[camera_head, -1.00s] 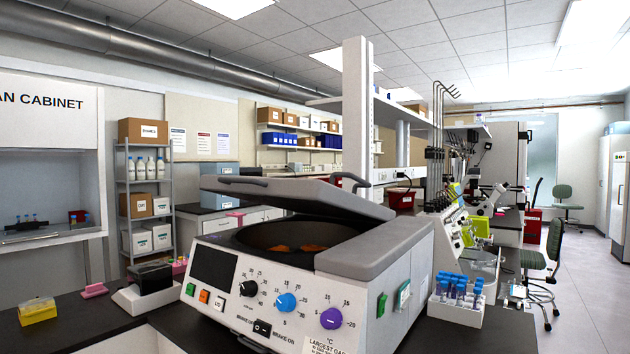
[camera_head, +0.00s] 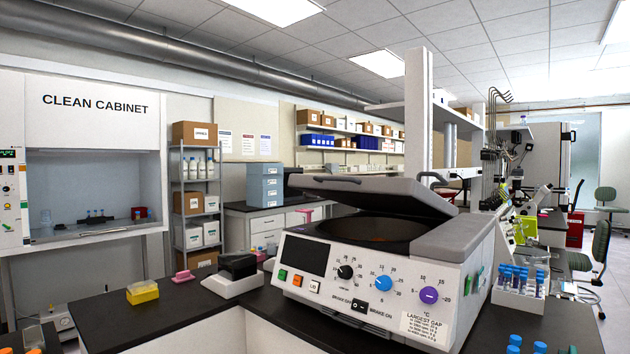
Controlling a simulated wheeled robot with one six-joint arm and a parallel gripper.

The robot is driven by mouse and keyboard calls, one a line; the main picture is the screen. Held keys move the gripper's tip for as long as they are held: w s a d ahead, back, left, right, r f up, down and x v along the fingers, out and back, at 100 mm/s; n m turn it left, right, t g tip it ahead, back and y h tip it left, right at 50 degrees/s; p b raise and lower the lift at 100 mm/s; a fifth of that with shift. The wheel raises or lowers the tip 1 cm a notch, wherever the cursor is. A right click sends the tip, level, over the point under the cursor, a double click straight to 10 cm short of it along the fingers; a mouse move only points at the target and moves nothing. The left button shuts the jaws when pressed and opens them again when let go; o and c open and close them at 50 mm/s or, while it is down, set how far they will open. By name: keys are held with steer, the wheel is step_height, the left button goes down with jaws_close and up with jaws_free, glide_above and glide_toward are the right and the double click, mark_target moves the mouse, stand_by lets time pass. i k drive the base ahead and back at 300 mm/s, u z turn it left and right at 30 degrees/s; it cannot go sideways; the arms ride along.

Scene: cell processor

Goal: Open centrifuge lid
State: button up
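The centrifuge (camera_head: 330,308) stands on the black bench at the right of centre. Its front panel has a dark screen, several small buttons and black, blue and purple knobs. Its grey lid (camera_head: 385,196) is tilted up from the body, hinged at the right, with a gap at the left showing the dark bowl (camera_head: 372,230). A dark handle (camera_head: 337,180) sits on the lid's raised left edge. My gripper is not in view.
A rack of blue-capped tubes (camera_head: 520,291) stands right of the centrifuge, with more blue caps at the bottom right. A small black-and-white device (camera_head: 236,275) and a yellow box (camera_head: 142,292) are at left. The clean cabinet (camera_head: 92,160) stands behind; the aisle is far right.

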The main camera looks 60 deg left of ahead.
mark_target(404, 196)
steer(key=u, duration=1.2)
